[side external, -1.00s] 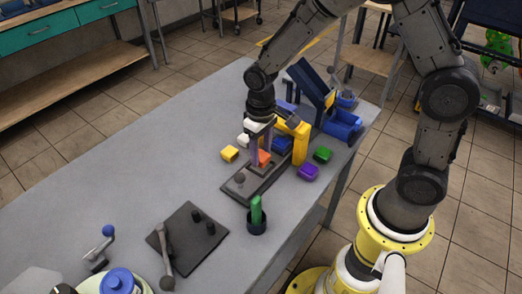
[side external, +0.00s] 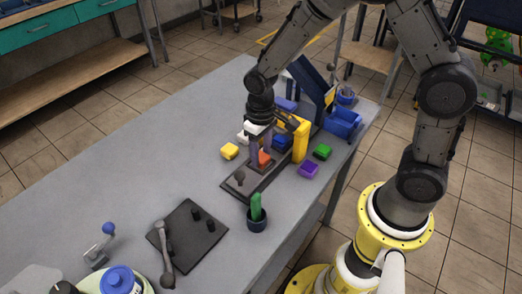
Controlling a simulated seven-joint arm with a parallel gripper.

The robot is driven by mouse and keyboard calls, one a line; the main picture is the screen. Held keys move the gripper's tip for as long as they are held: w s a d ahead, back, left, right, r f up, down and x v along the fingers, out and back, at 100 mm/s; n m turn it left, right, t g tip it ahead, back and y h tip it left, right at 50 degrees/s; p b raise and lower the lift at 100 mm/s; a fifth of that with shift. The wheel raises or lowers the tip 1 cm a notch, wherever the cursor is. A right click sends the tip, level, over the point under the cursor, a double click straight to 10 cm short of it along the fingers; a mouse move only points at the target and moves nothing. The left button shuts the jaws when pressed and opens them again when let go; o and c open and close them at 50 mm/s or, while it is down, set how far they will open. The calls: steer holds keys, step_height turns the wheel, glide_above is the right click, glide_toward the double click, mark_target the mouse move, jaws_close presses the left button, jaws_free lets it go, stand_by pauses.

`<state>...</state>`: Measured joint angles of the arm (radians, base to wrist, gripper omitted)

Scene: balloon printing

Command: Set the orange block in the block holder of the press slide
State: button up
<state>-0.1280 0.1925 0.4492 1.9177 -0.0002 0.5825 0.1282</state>
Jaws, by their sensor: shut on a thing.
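The orange block (side external: 265,158) is between the fingers of my gripper (side external: 261,155), which is shut on it. My gripper points down over the dark press slide (side external: 246,189). The block is low, at or just above the slide, near the yellow press frame (side external: 298,140). The block holder is hidden behind my fingers and the block, so I cannot tell whether the block is seated.
A yellow block (side external: 229,151) lies left of the slide; a purple block (side external: 308,169) and a green block (side external: 322,151) lie right. A dark cup with a green item (side external: 256,214) stands in front. A dark plate (side external: 187,236) sits front left.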

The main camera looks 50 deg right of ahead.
steer(key=shift+f, duration=0.2)
stand_by(0.6)
steer(key=o, duration=1.2)
step_height(320, 180, up, 20)
steer(key=s+d+t, duration=0.2)
steer(key=s, duration=0.1)
steer(key=s+d+t, duration=0.1)
steer(key=s, duration=0.6)
steer(key=s+d+r+t, duration=0.1)
steer(key=s+t, duration=0.1)
steer(key=s, duration=0.6)
steer(key=shift+s+d+t, duration=0.25)
steer(key=shift+s+t, duration=0.05)
